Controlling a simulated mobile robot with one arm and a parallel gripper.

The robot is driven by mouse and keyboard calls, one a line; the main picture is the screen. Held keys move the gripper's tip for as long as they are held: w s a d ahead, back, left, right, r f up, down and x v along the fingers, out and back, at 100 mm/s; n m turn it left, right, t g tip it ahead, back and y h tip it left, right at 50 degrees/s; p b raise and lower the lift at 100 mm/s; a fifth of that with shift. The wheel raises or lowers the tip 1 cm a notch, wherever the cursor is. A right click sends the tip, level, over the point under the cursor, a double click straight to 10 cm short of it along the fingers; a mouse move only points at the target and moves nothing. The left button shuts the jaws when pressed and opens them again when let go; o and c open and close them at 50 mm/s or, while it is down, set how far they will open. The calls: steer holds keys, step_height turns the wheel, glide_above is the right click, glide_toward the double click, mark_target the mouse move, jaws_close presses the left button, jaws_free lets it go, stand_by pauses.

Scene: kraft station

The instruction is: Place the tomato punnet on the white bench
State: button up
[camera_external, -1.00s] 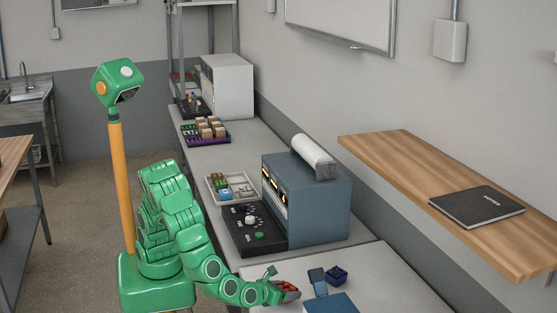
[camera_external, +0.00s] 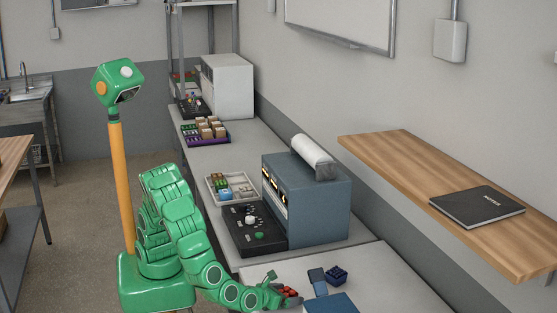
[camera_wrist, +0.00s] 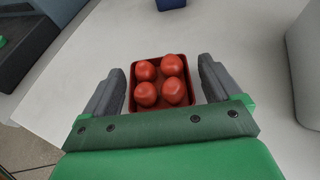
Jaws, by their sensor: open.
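The tomato punnet (camera_wrist: 161,110), a small dark red tray with several red tomatoes (camera_wrist: 172,65), sits on the white bench (camera_wrist: 80,72) in the wrist view. My gripper (camera_wrist: 163,75) is open, with one dark finger on each side of the punnet and a visible gap at each side. In the external view the punnet (camera_external: 289,293) shows only partly at my gripper (camera_external: 284,290), and the hand hides the rest. The bare bench top (camera_external: 375,273) shows there to the right.
A dark blue punnet (camera_external: 336,273), a grey-blue object (camera_external: 318,281) and a flat blue item (camera_external: 331,304) lie right of my gripper. A black control panel (camera_external: 254,230) and a blue cabinet (camera_external: 320,205) stand behind. A pale object (camera_wrist: 306,50) is at the wrist view's right edge.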

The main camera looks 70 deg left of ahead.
steer(key=shift+r, duration=0.2)
steer(key=v, duration=1.2)
steer(key=w+a+r+n+g+y, duration=0.25)
steer(key=a+n+g, duration=0.35)
steer(key=a, duration=0.8)
steer(key=w+a+r+n+g+y, duration=0.1)
steer(key=w+a+r+n+g, duration=0.25)
steer(key=a+n, duration=0.75)
steer(key=s+a+r+n+g+h, duration=0.2)
steer(key=s+a+n+h, duration=0.2)
steer(key=s+a+n, duration=0.3)
steer(key=s+a+r+n+g+h, duration=0.3)
steer(key=s+a+n+h, duration=0.2)
steer(key=s+a+n, duration=0.2)
steer(key=s+a, duration=0.1)
steer(key=s, duration=0.1)
steer(key=shift+s+r, duration=0.25)
steer(key=shift+s, duration=0.1)
